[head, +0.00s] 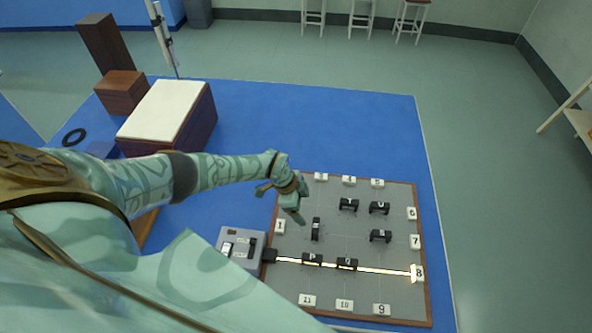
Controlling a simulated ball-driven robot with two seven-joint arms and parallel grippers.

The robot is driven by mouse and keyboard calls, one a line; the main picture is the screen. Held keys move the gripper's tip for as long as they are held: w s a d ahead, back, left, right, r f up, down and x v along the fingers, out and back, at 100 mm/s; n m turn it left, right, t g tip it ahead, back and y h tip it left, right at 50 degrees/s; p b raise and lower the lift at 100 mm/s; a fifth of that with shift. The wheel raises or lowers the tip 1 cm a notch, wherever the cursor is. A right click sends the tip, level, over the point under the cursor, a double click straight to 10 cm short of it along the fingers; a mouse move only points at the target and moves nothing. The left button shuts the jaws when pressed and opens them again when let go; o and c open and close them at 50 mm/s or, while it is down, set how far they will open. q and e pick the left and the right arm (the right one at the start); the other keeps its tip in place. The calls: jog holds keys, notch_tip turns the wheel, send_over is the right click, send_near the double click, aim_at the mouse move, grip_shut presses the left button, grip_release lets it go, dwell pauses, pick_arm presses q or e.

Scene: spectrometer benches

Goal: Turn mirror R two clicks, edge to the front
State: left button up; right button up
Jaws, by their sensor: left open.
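Several small black mirror mounts stand on a grey board (330,285) with a wooden rim. Their letters are too small to read surely, so I cannot tell which one is mirror R. One mount (316,229) stands at the left of the board, just below my left gripper (294,207). Two mounts (349,204) (379,208) stand at the back, and one (381,236) at the right. Two mounts (312,259) (347,264) stand in the front row on the bright beam. My left gripper is open over the board's back left part, with nothing seen in it. My right gripper is not seen.
A grey box (240,240) with switches stands left of the board. The beam runs from its side to the plate marked 8 (417,273). Numbered white plates line the board's edges.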

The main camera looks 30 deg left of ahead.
pick_arm(q)
jog(key=p+v, duration=0.1)
jog(key=v, duration=0.4)
jog(key=shift+s, duration=0.1)
dwell(0.4)
